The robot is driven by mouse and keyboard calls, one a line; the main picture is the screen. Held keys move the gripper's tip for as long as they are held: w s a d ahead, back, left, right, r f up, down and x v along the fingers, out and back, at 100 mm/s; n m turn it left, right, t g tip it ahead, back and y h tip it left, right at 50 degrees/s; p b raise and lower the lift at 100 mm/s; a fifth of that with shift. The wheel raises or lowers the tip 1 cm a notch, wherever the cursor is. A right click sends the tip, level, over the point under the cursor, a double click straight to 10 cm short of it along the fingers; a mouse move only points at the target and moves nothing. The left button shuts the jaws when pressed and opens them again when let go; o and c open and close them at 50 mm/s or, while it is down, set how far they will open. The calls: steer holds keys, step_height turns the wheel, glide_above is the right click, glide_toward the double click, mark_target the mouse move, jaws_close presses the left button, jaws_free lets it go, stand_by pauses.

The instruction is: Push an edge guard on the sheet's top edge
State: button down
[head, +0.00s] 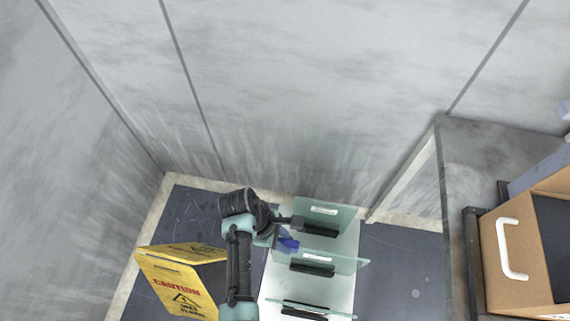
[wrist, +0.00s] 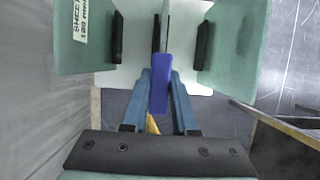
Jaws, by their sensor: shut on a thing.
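Several upright greenish glass sheets stand in a row on a white base (head: 343,290): a back sheet (head: 345,216), a middle sheet (head: 345,264) and a front sheet (head: 335,313). My gripper (head: 283,240) is at the left side of the back and middle sheets. It is shut on a blue edge guard (head: 289,245). In the wrist view, the guard (wrist: 160,82) sits between the two blue fingers, in line with a sheet seen edge-on (wrist: 164,20). The guard's far end overlaps that sheet's edge in the picture; I cannot tell whether they touch.
Black blocks (head: 312,268) stand against the sheets. A yellow caution sign (head: 178,285) is at lower left. A grey bench (head: 480,150) with a cardboard box (head: 515,250) is at right. Grey walls (head: 300,90) close off the back and left.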

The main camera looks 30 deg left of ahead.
steer(key=shift+f, duration=0.25)
stand_by(0.4)
steer(key=c, duration=0.6)
jaws_free()
steer(key=p+v, duration=0.1)
steer(key=v, duration=1.2)
steer(key=shift+f, duration=0.1)
